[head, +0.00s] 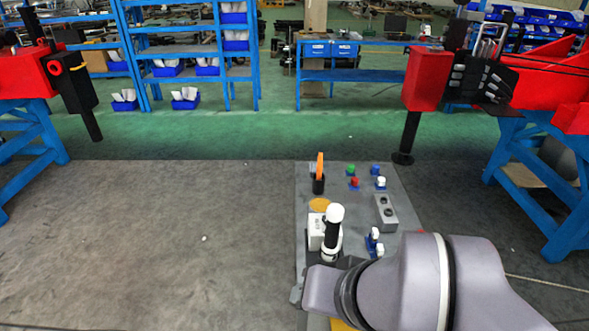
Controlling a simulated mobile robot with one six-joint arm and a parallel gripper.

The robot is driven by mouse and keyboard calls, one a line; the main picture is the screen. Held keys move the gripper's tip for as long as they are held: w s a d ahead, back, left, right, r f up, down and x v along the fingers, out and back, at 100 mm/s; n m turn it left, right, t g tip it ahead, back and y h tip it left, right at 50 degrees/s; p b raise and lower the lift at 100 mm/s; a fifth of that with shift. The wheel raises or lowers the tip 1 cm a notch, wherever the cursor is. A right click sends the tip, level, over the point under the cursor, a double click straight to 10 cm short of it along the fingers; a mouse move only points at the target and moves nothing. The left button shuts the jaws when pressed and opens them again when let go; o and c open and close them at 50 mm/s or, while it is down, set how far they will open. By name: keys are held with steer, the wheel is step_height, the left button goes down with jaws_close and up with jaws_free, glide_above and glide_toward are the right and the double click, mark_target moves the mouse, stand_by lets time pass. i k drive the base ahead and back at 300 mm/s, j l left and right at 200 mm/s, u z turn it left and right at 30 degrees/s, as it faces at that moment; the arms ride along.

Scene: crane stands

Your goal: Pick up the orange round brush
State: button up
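An orange upright piece (320,165) with a black lower part stands near the far left corner of a grey board (350,215). A flat orange round disc (319,205) lies on the board just nearer to me. I cannot tell for sure which of the two is the orange round brush. My grey arm reaches in from the lower right, and its end lies over the near left part of the board, nearer than both orange things. My gripper's fingers cannot be made out there, so its opening is unclear.
A white box with a black and white cylinder (333,232) stands between my arm and the disc. Small green (351,170), red (354,182), blue and white pieces and a grey two-hole block (386,212) sit to the right. The floor left of the board is clear.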

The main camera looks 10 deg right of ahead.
mark_target(319, 162)
steer(key=i+j+z, duration=0.35)
steer(key=i+j, duration=0.3)
steer(key=i+j+z, duration=0.2)
steer(key=j, duration=0.2)
steer(key=i+j+z, duration=0.15)
steer(key=i+j, duration=0.2)
steer(key=i+j+z, duration=0.2)
steer(key=j, duration=0.3)
steer(key=i+j+z, duration=0.15)
steer(key=i, duration=0.2)
steer(key=i+j+z, duration=0.1)
steer(key=i, duration=0.25)
